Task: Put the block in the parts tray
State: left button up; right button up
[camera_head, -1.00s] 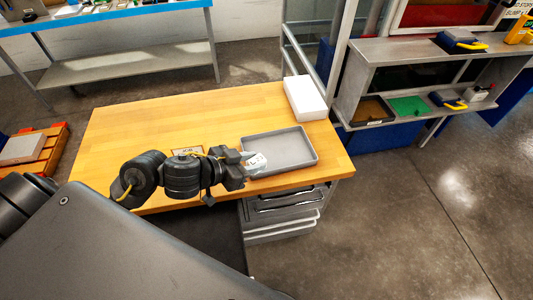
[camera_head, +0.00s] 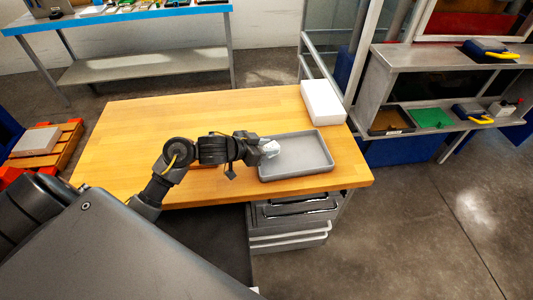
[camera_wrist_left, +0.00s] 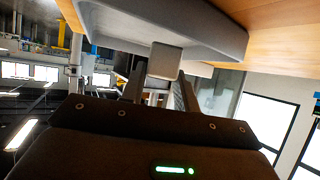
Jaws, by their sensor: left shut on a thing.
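The parts tray (camera_head: 318,167) is a shallow grey tray on the wooden table, near its right end. My left gripper (camera_head: 263,147) is at the tray's left edge in the head view. It is shut on the block (camera_head: 271,149), a small pale grey piece. In the left wrist view the block (camera_wrist_left: 165,61) sticks out between the fingers of the left gripper (camera_wrist_left: 160,88), in front of the tray wall (camera_wrist_left: 215,35). I cannot tell from these views how high it is above the tray. My right gripper is out of view.
A white box (camera_head: 322,102) stands on the table behind the tray. The wooden table (camera_head: 190,120) is clear at the back and left. Drawers (camera_head: 290,225) sit under its front right. A grey shelf unit (camera_head: 430,85) stands to the right.

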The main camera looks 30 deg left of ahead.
pick_arm(q)
jog(key=shift+f, duration=1.4)
jog(key=shift+f, duration=0.15)
jog(key=o, duration=1)
jog(key=shift+s+r, duration=0.2)
jog(key=shift+r, duration=0.05)
jog(key=p+v, duration=0.1)
jog(key=v, duration=1)
jog(key=shift+s+a+r, duration=0.15)
jog(key=shift+s+r, duration=0.05)
jog(key=shift+s, duration=0.05)
